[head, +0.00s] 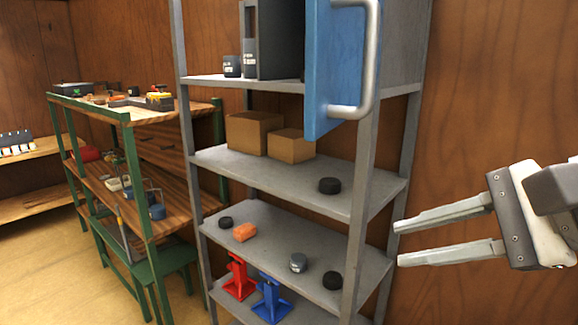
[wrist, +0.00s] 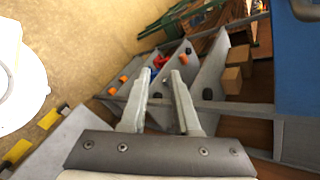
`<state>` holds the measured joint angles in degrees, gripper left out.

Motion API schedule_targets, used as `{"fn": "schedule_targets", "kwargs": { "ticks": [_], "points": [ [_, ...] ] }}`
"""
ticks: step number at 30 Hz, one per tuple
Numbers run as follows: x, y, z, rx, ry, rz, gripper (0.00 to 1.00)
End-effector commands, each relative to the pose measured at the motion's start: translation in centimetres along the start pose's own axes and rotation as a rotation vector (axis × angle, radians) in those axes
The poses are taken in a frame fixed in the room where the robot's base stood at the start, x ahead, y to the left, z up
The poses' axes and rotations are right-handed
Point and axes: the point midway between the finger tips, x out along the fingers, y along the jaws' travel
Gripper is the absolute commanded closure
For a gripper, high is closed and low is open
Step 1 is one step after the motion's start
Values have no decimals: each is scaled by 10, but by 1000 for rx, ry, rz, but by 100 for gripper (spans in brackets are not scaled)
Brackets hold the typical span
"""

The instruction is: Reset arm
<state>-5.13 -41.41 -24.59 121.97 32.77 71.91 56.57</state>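My gripper (head: 398,243) is at the right in the head view, pointing left, with its two long grey fingers spread apart. Nothing is between them. It hangs in front of the wooden wall, to the right of the grey metal shelf (head: 285,178), and appears clear of it. In the wrist view, my gripper (wrist: 162,74) shows both fingers apart, with the shelf (wrist: 240,108) beyond them, seen tilted. My arm runs out of the head view at the right edge.
An open blue cabinet door (head: 335,65) with a metal handle juts from the upper shelf. Cardboard boxes (head: 254,132), black round pieces (head: 330,186), an orange piece (head: 244,232), a red jack stand (head: 239,278) and a blue one (head: 271,300) occupy the shelf. A green-framed workbench (head: 130,150) stands left.

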Motion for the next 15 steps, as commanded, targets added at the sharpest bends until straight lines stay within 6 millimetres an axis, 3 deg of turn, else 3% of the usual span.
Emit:
{"fn": "schedule_targets", "kwargs": {
  "ticks": [1,6,15],
  "points": [
    [16,14,-6,-111,48,47,70],
    [56,55,-28,-531,189,220,70],
    [95,111,-67,-1235,295,563,70]
  ]
}}
